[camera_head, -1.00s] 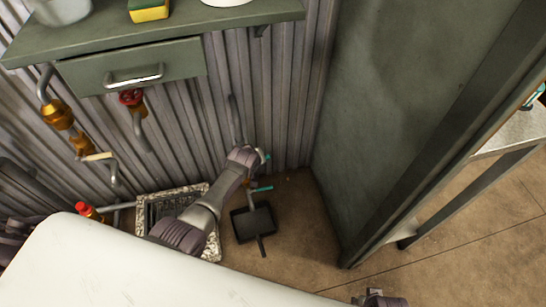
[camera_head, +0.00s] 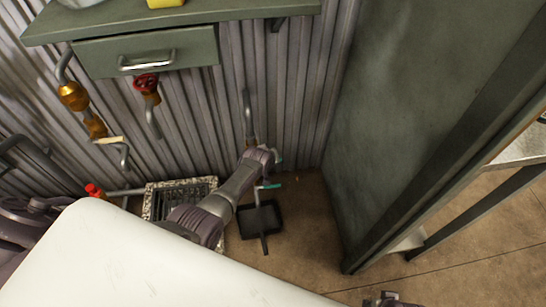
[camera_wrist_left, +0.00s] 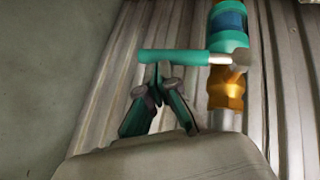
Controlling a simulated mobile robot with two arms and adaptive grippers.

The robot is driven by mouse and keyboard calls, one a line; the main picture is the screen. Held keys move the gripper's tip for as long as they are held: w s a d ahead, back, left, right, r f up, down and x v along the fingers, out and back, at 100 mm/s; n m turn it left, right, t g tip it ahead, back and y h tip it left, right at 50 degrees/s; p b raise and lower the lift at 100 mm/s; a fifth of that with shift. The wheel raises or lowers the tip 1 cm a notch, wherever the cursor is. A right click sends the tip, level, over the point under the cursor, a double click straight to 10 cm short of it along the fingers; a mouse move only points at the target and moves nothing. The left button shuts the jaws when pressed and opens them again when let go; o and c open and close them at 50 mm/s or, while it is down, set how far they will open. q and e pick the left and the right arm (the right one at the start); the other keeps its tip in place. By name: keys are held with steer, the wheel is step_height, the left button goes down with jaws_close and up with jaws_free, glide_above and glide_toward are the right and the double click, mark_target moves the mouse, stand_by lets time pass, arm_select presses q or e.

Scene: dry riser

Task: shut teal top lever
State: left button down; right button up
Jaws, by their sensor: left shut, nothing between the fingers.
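The teal top lever (camera_wrist_left: 175,57) shows in the left wrist view. It lies about level and points left from its pivot on a pipe valve with a teal and blue collar (camera_wrist_left: 229,25) and a brass fitting (camera_wrist_left: 226,88). My left gripper (camera_wrist_left: 158,78) is shut and empty, its fingertips right at the lever's underside near its free end; I cannot tell if they touch. In the head view my left arm reaches to the wall pipe (camera_head: 248,112), and its wrist hides the fingers and most of the valve. A lower teal piece (camera_head: 268,186) shows below the wrist.
A black dustpan-like object (camera_head: 262,217) and a floor drain (camera_head: 180,200) lie below. A green cabinet panel (camera_head: 410,100) stands close on the right. A shelf with a drawer (camera_head: 146,56) is above, with a red valve wheel (camera_head: 146,83) and brass-fitted pipes (camera_head: 73,96) at left.

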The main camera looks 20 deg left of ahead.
arm_select(q)
steer(key=shift+s, duration=0.1)
steer(key=v, duration=1.2)
steer(key=s+f+m+g+p, duration=0.2)
steer(key=s+f+p, duration=0.3)
steer(key=s, duration=1)
steer(key=s+f+m+g+p, duration=0.2)
steer(key=s+f+m+p, duration=0.2)
steer(key=s, duration=1.2)
steer(key=s+f+m+g+p, duration=0.2)
steer(key=s+f+p, duration=0.4)
steer(key=s, duration=1)
steer(key=m+p, duration=0.1)
steer(key=p, duration=0.2)
steer(key=shift+a+m+g, duration=0.3)
steer(key=shift+g, duration=0.1)
arm_select(e)
steer(key=s+d+f+g, duration=0.1)
steer(key=s+f, duration=0.2)
steer(key=s, duration=0.6)
steer(key=s+d+f, duration=0.2)
steer(key=s+f, duration=0.2)
steer(key=s, duration=0.6)
steer(key=shift+s+d+g, duration=0.15)
steer(key=shift+s+g, duration=0.05)
steer(key=shift+g, duration=0.2)
